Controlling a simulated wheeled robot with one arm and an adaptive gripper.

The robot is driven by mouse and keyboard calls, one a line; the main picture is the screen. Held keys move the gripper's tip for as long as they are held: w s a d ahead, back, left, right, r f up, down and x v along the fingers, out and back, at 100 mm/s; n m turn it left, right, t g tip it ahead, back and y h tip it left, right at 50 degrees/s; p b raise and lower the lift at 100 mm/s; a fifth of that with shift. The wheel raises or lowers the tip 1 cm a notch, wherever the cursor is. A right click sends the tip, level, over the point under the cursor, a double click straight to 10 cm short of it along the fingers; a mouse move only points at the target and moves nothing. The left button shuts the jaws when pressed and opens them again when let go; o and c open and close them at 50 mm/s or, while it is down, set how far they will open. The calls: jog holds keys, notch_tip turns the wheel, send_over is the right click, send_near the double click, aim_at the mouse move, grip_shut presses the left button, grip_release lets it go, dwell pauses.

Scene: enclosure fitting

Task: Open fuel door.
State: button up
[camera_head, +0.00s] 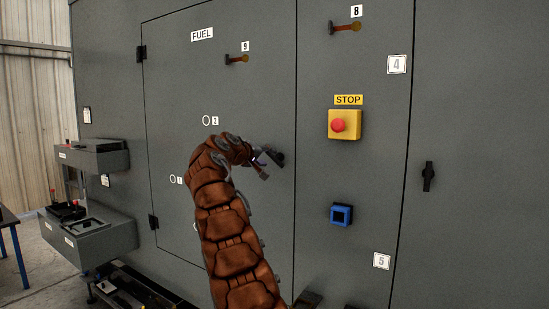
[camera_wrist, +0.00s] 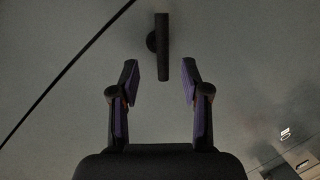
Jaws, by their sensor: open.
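The fuel door (camera_head: 180,85) is a large grey panel marked FUEL, flush with the enclosure front, with hinges on its left edge. Its dark handle (camera_head: 279,159) is near the right edge, partly hidden by my gripper in the head view. My gripper (camera_head: 264,163) is at the handle's left side. In the wrist view my gripper (camera_wrist: 160,80) is open, with a finger on each side of the lower end of the upright bar handle (camera_wrist: 162,48). A gap shows on both sides of the handle, and I cannot tell how far ahead it is.
Right of the door are a red stop button (camera_head: 338,125) on a yellow box, a blue square fitting (camera_head: 341,215) and another dark handle (camera_head: 428,176). Grey boxes (camera_head: 92,158) project at the left.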

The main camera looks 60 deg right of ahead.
aim_at(273, 158)
jog(key=p+x, duration=0.3)
jog(key=x, duration=0.2)
jog(key=shift+d+f, duration=0.2)
jog(key=shift+d, duration=0.35)
jog(key=shift+c, duration=0.3)
grip_shut()
